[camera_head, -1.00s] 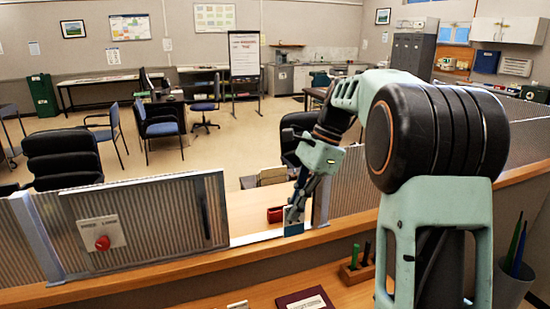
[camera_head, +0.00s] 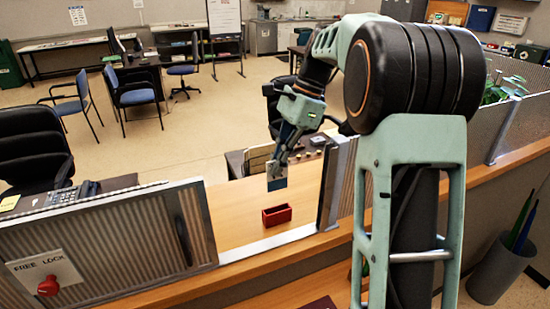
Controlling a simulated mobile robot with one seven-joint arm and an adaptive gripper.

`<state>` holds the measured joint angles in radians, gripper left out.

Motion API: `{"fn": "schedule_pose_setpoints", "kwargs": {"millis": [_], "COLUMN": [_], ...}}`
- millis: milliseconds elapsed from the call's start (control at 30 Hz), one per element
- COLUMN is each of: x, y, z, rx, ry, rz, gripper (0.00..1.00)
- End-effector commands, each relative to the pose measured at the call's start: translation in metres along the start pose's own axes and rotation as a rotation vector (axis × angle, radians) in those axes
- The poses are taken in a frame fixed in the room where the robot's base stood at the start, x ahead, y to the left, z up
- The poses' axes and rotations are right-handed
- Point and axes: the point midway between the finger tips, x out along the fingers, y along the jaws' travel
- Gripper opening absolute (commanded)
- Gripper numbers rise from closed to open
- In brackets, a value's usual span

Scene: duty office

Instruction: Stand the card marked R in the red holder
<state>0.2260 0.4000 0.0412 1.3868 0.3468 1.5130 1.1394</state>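The red holder (camera_head: 277,215) is a small open-topped box on the wooden counter, in the opening between the ribbed panels. My gripper (camera_head: 279,163) is above and slightly behind it in the picture, pointing down. It is shut on a blue card (camera_head: 277,182), which hangs roughly upright below the fingers. The card is clear of the holder, with a gap between its lower edge and the holder's rim. No letter can be read on the card at this size.
A ribbed panel with a "FREE LOCK" sign and red knob (camera_head: 47,287) stands left of the opening. Another ribbed panel (camera_head: 338,185) borders it on the right. A pen cup (camera_head: 497,275) is at the lower right. The counter around the holder (camera_head: 240,228) is clear.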

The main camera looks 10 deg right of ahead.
Motion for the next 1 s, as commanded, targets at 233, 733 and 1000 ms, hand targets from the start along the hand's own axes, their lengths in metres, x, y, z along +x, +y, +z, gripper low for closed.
{"fn": "schedule_pose_setpoints", "kwargs": {"millis": [233, 733, 1000], "x": [0.016, 0.057, 0.073], "y": [0.0, 0.0, 0.0], "z": [-0.007, -0.023, -0.03], "rx": [0.0, 0.0, 0.0], "ry": [-0.001, 0.0, 0.0], "rz": [0.002, 0.0, 0.0], "gripper": [0.0, 0.0, 0.0]}}
